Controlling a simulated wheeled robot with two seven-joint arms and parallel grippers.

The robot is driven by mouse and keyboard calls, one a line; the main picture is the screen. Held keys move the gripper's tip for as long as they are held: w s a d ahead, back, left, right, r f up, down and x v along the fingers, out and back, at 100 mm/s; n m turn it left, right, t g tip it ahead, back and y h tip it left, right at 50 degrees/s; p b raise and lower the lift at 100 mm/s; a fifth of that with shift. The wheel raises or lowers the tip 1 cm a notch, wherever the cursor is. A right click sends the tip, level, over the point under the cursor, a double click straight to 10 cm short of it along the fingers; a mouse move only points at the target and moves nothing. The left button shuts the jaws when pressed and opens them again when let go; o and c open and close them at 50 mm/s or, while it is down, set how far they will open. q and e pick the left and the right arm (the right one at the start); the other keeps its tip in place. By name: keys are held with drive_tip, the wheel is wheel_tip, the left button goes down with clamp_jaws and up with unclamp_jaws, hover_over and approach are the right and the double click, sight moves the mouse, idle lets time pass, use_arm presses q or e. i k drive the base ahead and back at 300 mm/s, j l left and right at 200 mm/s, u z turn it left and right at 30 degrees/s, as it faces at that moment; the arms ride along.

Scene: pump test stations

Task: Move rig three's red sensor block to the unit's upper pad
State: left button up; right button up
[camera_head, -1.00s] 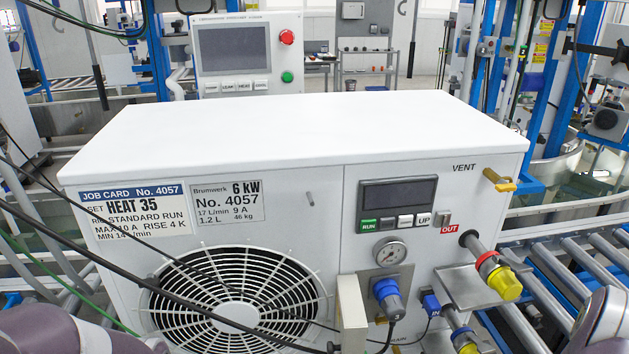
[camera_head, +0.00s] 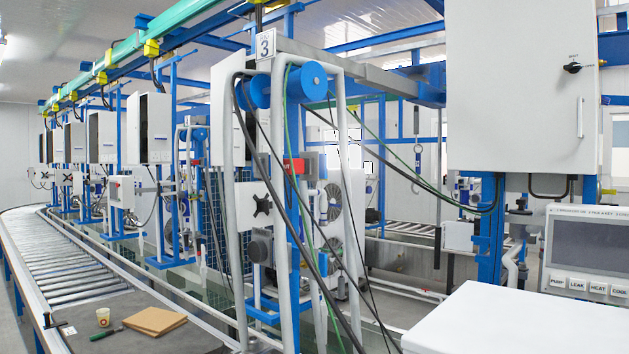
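The number 3 sign (camera_head: 265,45) hangs at the top of a rig with a grey tube frame (camera_head: 228,150) and blue cable reels (camera_head: 307,82). A small red block (camera_head: 293,166) sits on this rig's post beside a grey box, partly behind hanging cables. I cannot tell for certain that it is the sensor block. The white top of the unit (camera_head: 525,325) shows only at the lower right. Its front and any upper pad are out of view. Neither of my grippers shows.
A roller conveyor (camera_head: 80,265) runs along the left. Black and green cables hang before rig three. A white cabinet (camera_head: 520,90) and a control panel (camera_head: 590,255) stand at the right.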

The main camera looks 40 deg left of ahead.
sight(301, 166)
drive_tip(key=u, duration=1.65)
drive_tip(key=z, duration=2.2)
drive_tip(key=u, duration=2.2)
drive_tip(key=i+j+z, duration=0.1)
drive_tip(key=j, duration=0.3)
drive_tip(key=i+j+z, duration=0.1)
drive_tip(key=j, duration=0.25)
drive_tip(key=i+j+z, duration=0.1)
drive_tip(key=j, duration=0.3)
drive_tip(key=i+j, duration=0.2)
drive_tip(key=j, duration=0.2)
drive_tip(key=i+z, duration=0.15)
drive_tip(key=i, duration=0.15)
